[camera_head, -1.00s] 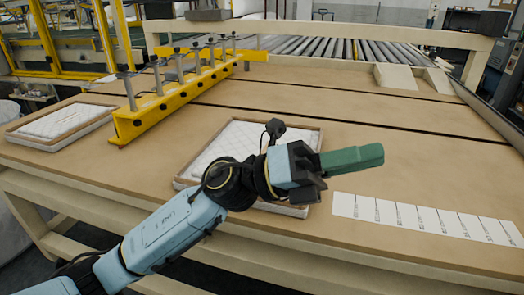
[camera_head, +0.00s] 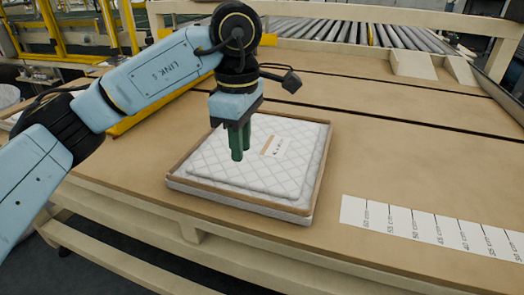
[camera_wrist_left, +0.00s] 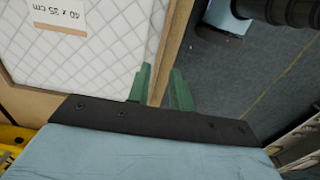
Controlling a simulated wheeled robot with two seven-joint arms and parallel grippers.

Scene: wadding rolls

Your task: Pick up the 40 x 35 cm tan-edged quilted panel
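My right gripper is not in view.
A white strip with printed cm marks (camera_head: 435,231) lies on the table (camera_head: 420,165) to the right. A yellow fixture (camera_head: 135,118) is partly behind my left arm. Rollers (camera_head: 340,30) are at the back. The table right of the panel is mostly clear.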

